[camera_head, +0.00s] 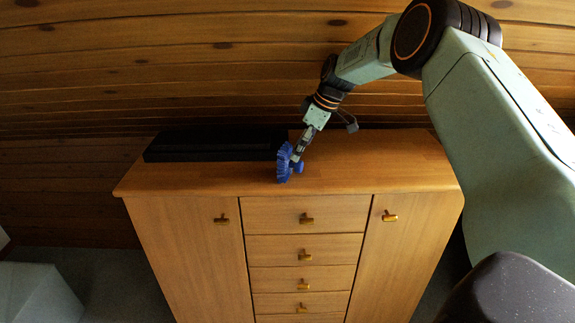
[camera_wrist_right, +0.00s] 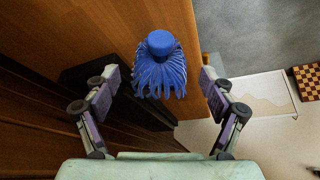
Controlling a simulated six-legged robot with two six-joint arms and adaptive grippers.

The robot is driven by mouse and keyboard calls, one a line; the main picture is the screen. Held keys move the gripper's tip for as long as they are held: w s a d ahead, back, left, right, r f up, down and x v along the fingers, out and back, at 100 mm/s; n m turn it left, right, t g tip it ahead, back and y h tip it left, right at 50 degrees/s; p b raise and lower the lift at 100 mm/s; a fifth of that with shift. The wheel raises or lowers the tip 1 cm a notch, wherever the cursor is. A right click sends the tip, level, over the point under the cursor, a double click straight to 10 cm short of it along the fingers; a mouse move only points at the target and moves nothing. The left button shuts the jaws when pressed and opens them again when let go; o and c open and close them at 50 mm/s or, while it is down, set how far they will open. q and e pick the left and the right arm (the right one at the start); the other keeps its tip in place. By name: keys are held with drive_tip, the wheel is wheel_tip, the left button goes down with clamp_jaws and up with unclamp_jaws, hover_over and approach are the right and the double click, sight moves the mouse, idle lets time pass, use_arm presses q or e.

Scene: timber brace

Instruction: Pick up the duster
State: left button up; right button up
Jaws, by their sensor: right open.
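The blue duster (camera_head: 284,162) sits on top of the wooden cabinet (camera_head: 385,165), near the middle. It has a fringe of blue strands and a round blue knob. In the right wrist view the duster (camera_wrist_right: 160,68) lies ahead, between the two spread fingers, with a gap on each side. My right gripper (camera_head: 298,155) is at the duster in the head view, and in the wrist view its fingers (camera_wrist_right: 158,90) are open and empty. Part of the duster's far side is hidden. My left gripper is in neither view.
A long black box (camera_head: 215,145) lies on the cabinet top, left of the duster and close to it. A timber plank wall (camera_head: 150,75) rises behind. The cabinet's right top is clear. A checkered board (camera_wrist_right: 308,80) shows at the right wrist view's edge.

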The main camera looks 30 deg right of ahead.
sight(287, 151)
drive_tip(key=w+a, duration=0.2)
drive_tip(key=w, duration=0.1)
drive_tip(key=shift+f, duration=0.1)
drive_tip(key=x, duration=0.2)
drive_tip(key=shift+a+f, duration=0.1)
drive_tip(key=shift+f, duration=0.3)
drive_tip(key=c, duration=1.3)
